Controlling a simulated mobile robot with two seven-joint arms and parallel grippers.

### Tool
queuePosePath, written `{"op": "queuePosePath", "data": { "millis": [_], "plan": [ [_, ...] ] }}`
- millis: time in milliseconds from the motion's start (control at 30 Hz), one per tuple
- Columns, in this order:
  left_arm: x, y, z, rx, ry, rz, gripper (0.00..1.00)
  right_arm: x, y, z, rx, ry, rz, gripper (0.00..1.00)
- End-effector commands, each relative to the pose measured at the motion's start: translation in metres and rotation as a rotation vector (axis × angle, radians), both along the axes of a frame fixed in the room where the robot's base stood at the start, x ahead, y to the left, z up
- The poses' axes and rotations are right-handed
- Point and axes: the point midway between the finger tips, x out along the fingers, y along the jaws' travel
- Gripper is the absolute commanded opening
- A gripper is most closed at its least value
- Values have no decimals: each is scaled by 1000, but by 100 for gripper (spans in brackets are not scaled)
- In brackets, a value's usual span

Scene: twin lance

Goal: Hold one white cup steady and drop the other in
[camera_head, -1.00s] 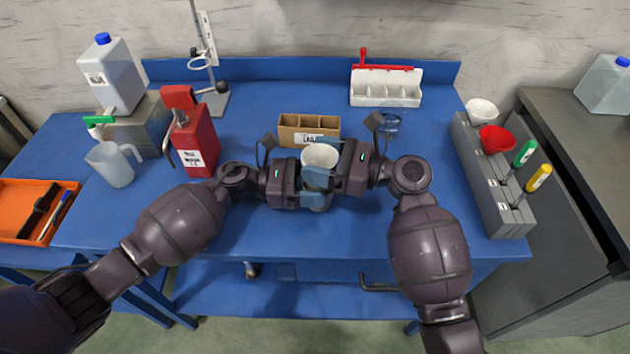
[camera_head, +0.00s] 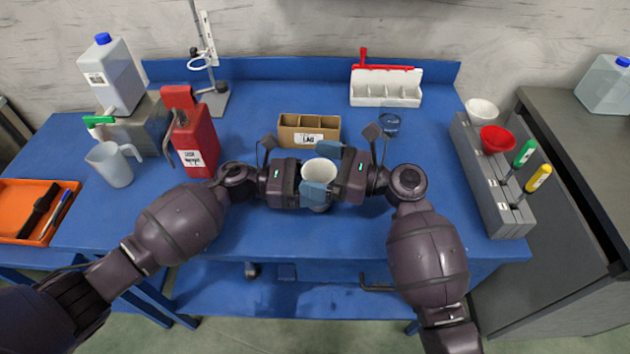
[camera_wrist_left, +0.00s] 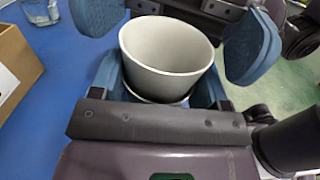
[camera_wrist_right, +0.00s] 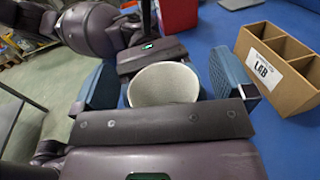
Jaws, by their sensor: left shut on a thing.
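One white cup (camera_wrist_left: 170,55) sits upright and nested in a second white cup (camera_wrist_left: 160,98); only a thin band of the lower rim shows beneath it in the left wrist view. The nested cup also shows in the head view (camera_head: 320,170) and right wrist view (camera_wrist_right: 164,84). My left gripper (camera_wrist_left: 160,82) is shut on the lower cup, its fingers on either side. My right gripper (camera_head: 322,170) is open, with its two blue fingers spread on opposite sides of the upper cup and gaps between. Most of the lower cup is hidden.
A cardboard divided box (camera_head: 309,130) stands just behind the grippers, and a glass beaker (camera_head: 389,124) behind the right one. A red bottle (camera_head: 195,140) is near my left arm. A grey rack (camera_head: 490,180) with a red funnel stands right. The front of the blue table is clear.

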Motion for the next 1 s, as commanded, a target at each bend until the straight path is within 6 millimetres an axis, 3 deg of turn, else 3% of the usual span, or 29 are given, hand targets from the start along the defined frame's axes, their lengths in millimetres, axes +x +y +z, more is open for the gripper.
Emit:
{"op": "queuePosePath", "data": {
  "millis": [333, 800, 1000],
  "plan": [
    [0, 0, 0, 0, 0, 0, 47, -3, -12, -1, -1, 0, -1, 100],
    [0, 0, 0, 0, 0, 0, 47, -25, -93, -1, -3, 1, -1, 100],
    [0, 0, 0, 0, 0, 0, 47, -30, -112, 0, 0, 0, 0, 100]
  ]
}}
